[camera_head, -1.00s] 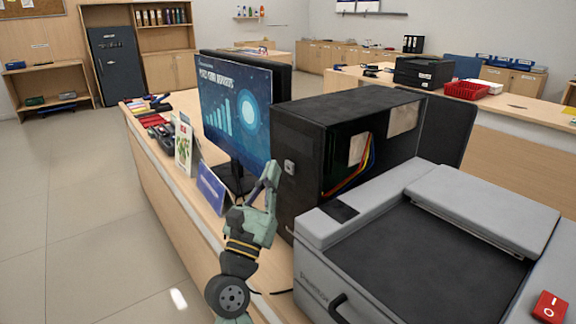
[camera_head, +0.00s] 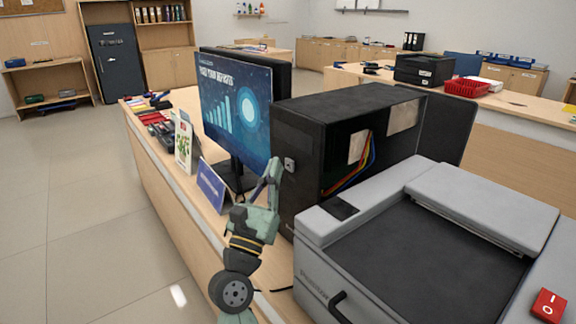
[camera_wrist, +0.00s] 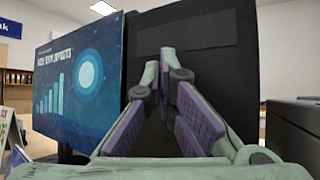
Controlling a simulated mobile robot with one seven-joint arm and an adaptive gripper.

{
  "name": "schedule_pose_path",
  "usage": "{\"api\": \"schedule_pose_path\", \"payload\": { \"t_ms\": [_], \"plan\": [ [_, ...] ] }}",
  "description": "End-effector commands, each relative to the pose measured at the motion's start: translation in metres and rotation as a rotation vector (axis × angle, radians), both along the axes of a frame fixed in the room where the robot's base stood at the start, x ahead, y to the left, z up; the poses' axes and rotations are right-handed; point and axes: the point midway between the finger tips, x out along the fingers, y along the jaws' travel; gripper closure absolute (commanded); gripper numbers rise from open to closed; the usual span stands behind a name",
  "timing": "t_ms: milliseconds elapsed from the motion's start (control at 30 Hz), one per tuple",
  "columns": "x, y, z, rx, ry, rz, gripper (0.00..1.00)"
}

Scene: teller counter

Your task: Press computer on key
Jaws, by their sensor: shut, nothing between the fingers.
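The black computer tower (camera_head: 345,115) stands on the counter at the centre right in the head view, its side open on coloured cables. A small light grey square key (camera_head: 289,164) is on its front face. My gripper (camera_head: 275,163) is shut and empty, pointing upward just left of the key. Whether it touches the key or tower cannot be told. The wrist view shows the closed fingertips (camera_wrist: 166,54) before a dark panel; the key is not visible there. The lit monitor (camera_head: 235,108) stands behind and left of my gripper.
A grey scanner-like machine (camera_head: 430,250) with a red switch (camera_head: 548,305) fills the right front. A blue sign (camera_head: 212,186) and a white card stand (camera_head: 184,143) are left of my gripper on the counter (camera_head: 150,150). Open floor lies left.

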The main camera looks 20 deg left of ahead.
Motion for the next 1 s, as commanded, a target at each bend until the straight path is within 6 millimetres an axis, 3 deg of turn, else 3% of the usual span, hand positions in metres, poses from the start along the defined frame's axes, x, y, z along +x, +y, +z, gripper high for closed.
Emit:
{"api": "schedule_pose_path", "payload": {
  "t_ms": [1000],
  "plan": [
    [0.0069,-0.0052,-0.0002,-0.001,0.000,-0.001,1.00]
  ]
}}
